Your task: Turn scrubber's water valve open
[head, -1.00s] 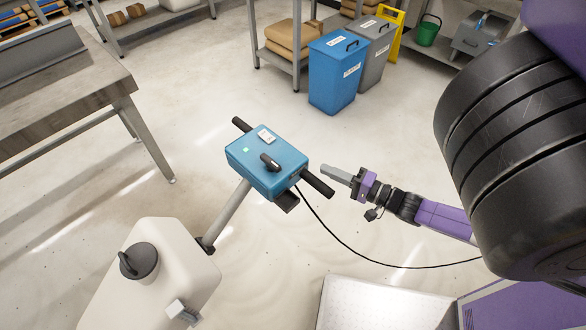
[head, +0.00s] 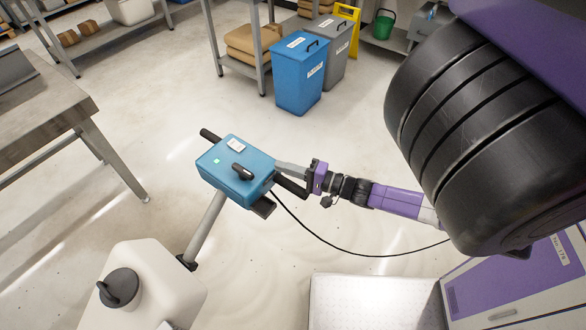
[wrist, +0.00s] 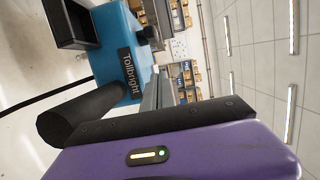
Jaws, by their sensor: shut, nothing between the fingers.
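The scrubber's blue control head (head: 225,188) sits on a grey pole (head: 206,228) above its white tank (head: 165,283). A black lever-shaped knob (head: 242,172) stands on top of the head; I cannot tell for sure that it is the water valve. Black grips stick out on both sides. My gripper (head: 279,166) is shut and empty, its fingertips close to the head's right edge by the right grip (head: 291,187). The wrist view shows the fingers (wrist: 150,97) beside the blue head (wrist: 112,45) and a black grip (wrist: 75,112). Whether they touch is unclear.
A black cable (head: 330,246) runs from the head across the floor. A metal table (head: 60,110) stands at left. A blue bin (head: 302,82), a grey bin (head: 333,50) and a yellow sign (head: 347,28) stand behind. The floor between is clear.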

